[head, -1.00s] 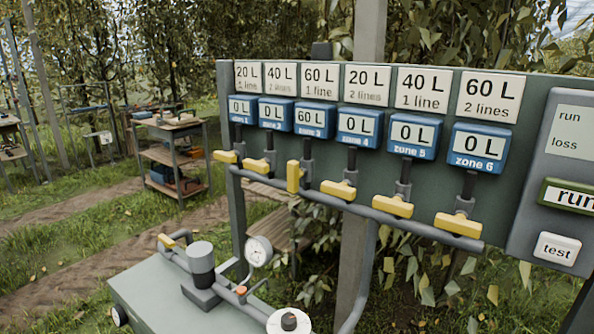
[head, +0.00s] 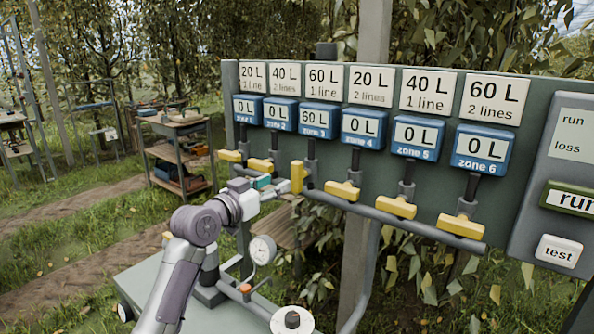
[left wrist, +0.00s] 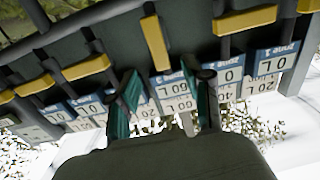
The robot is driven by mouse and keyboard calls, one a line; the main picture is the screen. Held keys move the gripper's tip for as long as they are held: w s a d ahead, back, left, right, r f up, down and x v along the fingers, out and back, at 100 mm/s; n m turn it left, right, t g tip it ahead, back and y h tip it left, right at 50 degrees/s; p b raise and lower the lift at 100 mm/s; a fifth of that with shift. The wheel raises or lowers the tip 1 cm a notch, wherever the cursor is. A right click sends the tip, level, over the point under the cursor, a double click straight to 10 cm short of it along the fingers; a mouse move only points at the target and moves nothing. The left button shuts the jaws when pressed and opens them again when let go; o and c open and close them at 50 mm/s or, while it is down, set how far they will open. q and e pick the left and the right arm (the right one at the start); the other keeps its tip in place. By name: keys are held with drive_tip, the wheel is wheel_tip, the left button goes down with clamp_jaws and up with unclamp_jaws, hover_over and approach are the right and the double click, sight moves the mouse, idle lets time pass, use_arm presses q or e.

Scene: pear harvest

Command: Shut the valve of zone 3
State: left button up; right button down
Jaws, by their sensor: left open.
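The zone 3 valve has a yellow handle (head: 297,177) standing upright, in line with its pipe. The other yellow handles lie crosswise. The blue zone 3 meter (head: 318,119) above it reads 60 L. My left gripper (head: 280,184) is just left of and in front of the zone 3 handle in the head view. In the left wrist view the picture is turned over; the open fingers (left wrist: 168,75) point toward the zone 3 handle (left wrist: 155,42), which shows beyond them, roughly between their lines. I cannot tell whether they touch it. My right gripper is not in view.
The zone 2 handle (head: 262,165) is close left and the zone 4 handle (head: 342,190) to the right. A grey pipe (head: 385,218) runs below the valves. A pressure gauge (head: 263,249) stands below my forearm. A panel with a test button (head: 558,251) is at right.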

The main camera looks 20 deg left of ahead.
sight(294, 175)
use_arm(q)
drive_tip(key=p+x, duration=0.1)
drive_tip(key=x, duration=0.8)
drive_tip(key=shift+w+d+f+p, duration=0.1)
drive_tip(key=shift+w+d+p, duration=0.05)
drive_tip(key=shift+p, duration=0.15)
drive_tip(key=shift+c, duration=0.3)
clamp_jaws()
